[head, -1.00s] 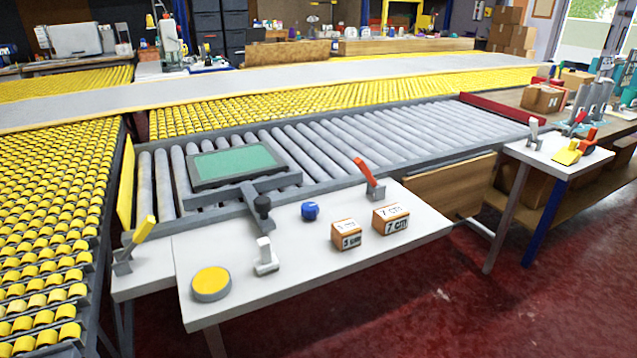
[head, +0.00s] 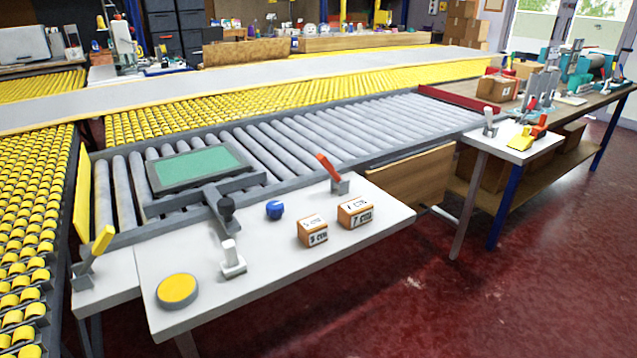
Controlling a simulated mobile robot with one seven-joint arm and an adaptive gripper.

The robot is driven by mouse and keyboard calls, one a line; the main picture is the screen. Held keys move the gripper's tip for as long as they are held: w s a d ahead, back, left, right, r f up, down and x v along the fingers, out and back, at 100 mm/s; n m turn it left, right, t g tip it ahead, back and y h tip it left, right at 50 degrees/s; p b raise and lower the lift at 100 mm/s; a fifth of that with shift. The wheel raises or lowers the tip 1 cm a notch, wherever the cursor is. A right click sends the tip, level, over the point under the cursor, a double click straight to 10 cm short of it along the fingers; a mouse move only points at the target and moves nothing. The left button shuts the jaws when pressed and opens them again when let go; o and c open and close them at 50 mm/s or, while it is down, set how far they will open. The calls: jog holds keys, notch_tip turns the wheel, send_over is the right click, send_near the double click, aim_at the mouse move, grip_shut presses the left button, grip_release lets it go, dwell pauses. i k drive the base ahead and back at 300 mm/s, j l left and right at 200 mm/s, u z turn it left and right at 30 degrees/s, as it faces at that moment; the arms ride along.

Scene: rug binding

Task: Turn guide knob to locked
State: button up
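I cannot tell for sure which one is the guide knob, and no locked marking is readable on either. The guide bar's crosspiece lies over the rollers along the near side of a green-topped flat block (head: 198,168). My gripper is not in view.
The white table (head: 290,275) also bears a yellow round button (head: 177,290), a white-handled lever (head: 231,258), a red-handled lever (head: 333,172) and two labelled brown blocks (head: 312,231). A yellow lever (head: 94,254) stands at left. The red floor (head: 430,315) in front is clear.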

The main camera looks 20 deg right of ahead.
aim_at(275, 209)
jog(key=j+z, duration=1.15)
jog(key=i, duration=0.35)
